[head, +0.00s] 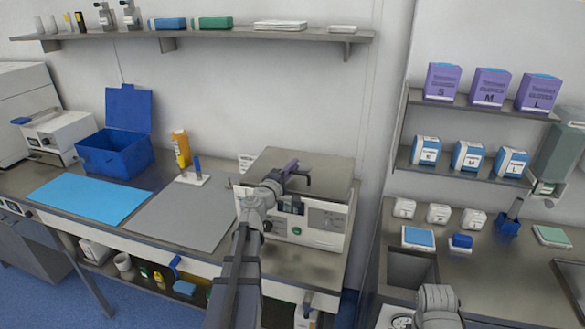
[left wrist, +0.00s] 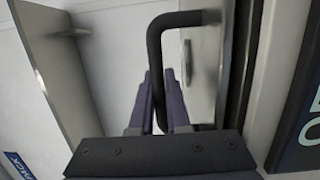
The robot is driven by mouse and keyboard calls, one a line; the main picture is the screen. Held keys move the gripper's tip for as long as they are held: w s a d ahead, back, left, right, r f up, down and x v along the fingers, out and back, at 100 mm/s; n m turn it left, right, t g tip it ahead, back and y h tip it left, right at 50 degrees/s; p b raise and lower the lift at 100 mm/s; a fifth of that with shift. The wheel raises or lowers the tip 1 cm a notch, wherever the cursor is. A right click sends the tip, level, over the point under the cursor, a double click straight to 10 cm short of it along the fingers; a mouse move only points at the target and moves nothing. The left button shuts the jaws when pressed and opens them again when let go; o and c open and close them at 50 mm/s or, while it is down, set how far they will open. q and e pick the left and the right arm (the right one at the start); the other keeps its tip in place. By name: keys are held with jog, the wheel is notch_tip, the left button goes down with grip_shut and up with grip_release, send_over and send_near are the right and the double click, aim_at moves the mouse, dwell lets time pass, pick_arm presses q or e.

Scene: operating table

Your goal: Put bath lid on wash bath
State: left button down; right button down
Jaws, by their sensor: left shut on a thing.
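The wash bath (head: 325,219) is a pale box with a front control panel, at the back of the bench in the middle of the head view. The grey metal bath lid (head: 325,166) lies over its top; I cannot tell if it is fully seated. My left gripper (head: 291,172) is above the bath's front part, shut on the lid's black bent handle. In the left wrist view, the black handle (left wrist: 154,50) passes between the purple fingers of the gripper (left wrist: 160,85). My left arm hides part of the bath's front. My right gripper is out of view.
A grey mat (head: 180,222) and a blue mat (head: 90,198) lie left of the bath. A blue open box (head: 115,158) and a yellow bottle (head: 181,146) stand behind them. A wall shelf (head: 215,36) runs above. A sink bench (head: 465,265) is at right.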

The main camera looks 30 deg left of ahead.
pick_arm(q)
jog(key=shift+f, duration=0.1)
jog(key=c, duration=0.8)
grip_release()
jog(key=s, duration=0.8)
jog(key=shift+d+f, duration=0.15)
jog(key=shift+d, duration=0.05)
